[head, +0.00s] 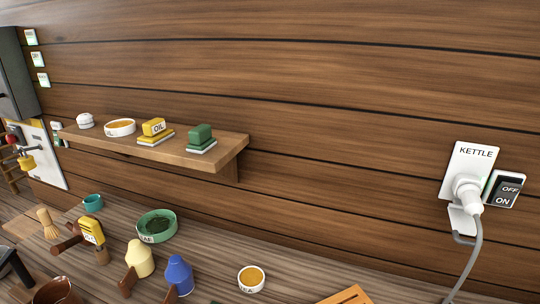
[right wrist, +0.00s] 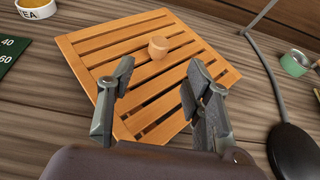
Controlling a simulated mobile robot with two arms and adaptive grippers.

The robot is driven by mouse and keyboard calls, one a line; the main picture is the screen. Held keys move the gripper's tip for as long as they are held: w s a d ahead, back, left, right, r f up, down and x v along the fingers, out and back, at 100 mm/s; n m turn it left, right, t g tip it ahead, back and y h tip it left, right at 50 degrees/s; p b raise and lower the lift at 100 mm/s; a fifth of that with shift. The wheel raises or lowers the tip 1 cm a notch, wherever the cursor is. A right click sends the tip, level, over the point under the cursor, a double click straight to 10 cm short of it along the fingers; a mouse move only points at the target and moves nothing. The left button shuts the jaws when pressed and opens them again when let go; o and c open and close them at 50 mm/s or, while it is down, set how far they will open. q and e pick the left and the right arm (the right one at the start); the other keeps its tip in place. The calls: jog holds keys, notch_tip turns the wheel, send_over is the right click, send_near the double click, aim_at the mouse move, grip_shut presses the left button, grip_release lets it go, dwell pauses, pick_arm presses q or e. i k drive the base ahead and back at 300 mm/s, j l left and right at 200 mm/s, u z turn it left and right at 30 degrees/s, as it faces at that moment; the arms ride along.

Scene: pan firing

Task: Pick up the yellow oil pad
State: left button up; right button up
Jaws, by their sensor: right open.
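The yellow oil pad (head: 154,130), a yellow block lettered OIL on a yellow base, sits on the wooden wall shelf (head: 222,142) in the head view. A green pad (head: 201,136) of like shape stands just right of it, with a gap. In the right wrist view my right gripper (right wrist: 158,82) is open and empty, its fingers over a slatted wooden board (right wrist: 95,40). The oil pad does not show in that view. My left gripper is in neither view.
On the shelf left of the pad are an orange-filled dish (head: 120,127) and a small white pot (head: 85,121). Below stand a green bowl (head: 156,226), a cream bottle (head: 139,258) and a blue bottle (head: 178,274). A kettle plug (head: 467,193) with its cord is at right.

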aim_at(155, 130)
jog(key=k+j, duration=0.3)
jog(key=k, duration=0.15)
jog(key=k+j, duration=0.35)
jog(key=k, duration=0.1)
